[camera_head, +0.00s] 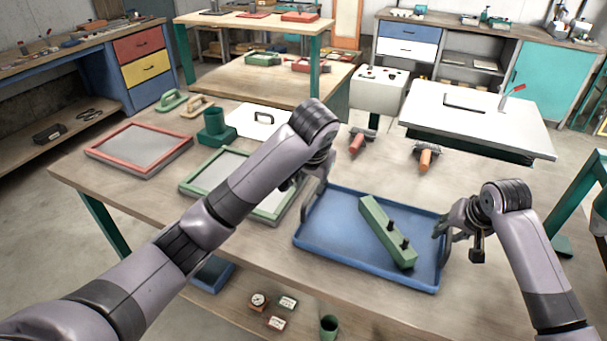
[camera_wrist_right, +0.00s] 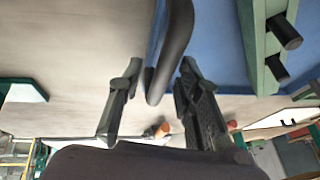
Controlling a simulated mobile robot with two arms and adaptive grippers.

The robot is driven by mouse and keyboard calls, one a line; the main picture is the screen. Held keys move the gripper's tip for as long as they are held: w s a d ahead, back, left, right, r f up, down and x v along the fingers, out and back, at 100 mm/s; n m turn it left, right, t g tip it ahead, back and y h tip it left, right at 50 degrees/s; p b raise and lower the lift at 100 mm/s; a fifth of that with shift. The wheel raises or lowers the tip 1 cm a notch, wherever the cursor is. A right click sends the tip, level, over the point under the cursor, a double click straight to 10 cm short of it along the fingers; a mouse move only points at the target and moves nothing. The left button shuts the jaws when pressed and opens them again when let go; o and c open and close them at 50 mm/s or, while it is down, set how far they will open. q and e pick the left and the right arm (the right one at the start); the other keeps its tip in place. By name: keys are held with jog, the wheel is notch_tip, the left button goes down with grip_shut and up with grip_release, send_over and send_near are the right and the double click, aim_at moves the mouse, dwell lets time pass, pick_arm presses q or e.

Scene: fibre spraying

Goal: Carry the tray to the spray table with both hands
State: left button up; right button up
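The blue tray (camera_head: 345,262) lies on the wooden table with a green block with dark knobs (camera_head: 386,232) on it. Its left handle (camera_head: 312,200) rises at the left end. My left gripper (camera_head: 297,182) is beside that handle, mostly hidden by my forearm, so its fingers cannot be read. My right gripper (camera_head: 447,226) is at the tray's right end. In the right wrist view its fingers (camera_wrist_right: 158,95) are apart, with the dark right handle (camera_wrist_right: 172,55) reaching between them. A white-topped table (camera_head: 470,122), perhaps the spray table, stands behind to the right.
A red frame (camera_head: 120,162), a green frame (camera_head: 215,187) and a green cup (camera_head: 213,125) stand left of the tray. Two rollers with red (camera_head: 357,142) and orange (camera_head: 426,158) handles lie behind it. A grey box (camera_head: 378,92) stands beyond the table.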

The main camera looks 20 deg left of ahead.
jog(key=shift+r, duration=0.3)
pick_arm(q)
jog(key=shift+s+r, duration=0.15)
jog(key=shift+r, duration=0.2)
pick_arm(e)
jog(key=v, duration=1.1)
jog(key=shift+s+r, duration=0.15)
jog(key=shift+s, duration=0.05)
jog(key=shift+d, duration=0.1)
